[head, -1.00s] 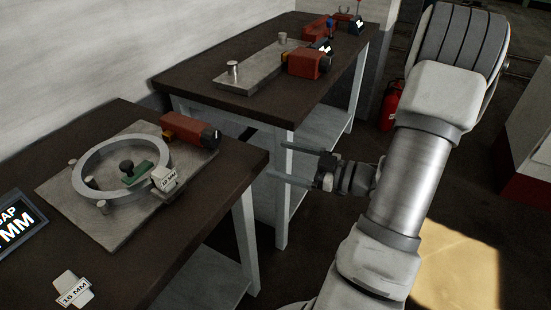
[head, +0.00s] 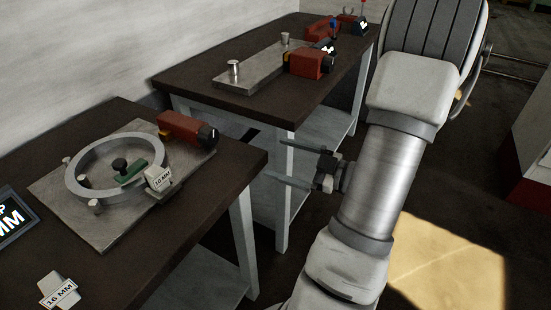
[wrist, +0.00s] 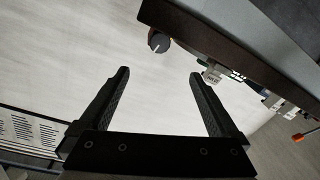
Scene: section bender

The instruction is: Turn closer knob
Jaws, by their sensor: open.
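The closer knob (head: 207,135) is a dark round knob with a white mark, on the end of a red box (head: 180,127) on the near table. It also shows in the wrist view as a knob (wrist: 159,43) beside a dark edge, with its white pointer line visible. My gripper (head: 268,160) is open and empty, to the right of the near table's corner, its fingers pointing left. In the wrist view the knob lies ahead of the gap between the fingertips (wrist: 159,73), apart from them.
A 16 MM block (head: 57,290) lies in front. A second table (head: 180,80) holds another red box (head: 305,62).

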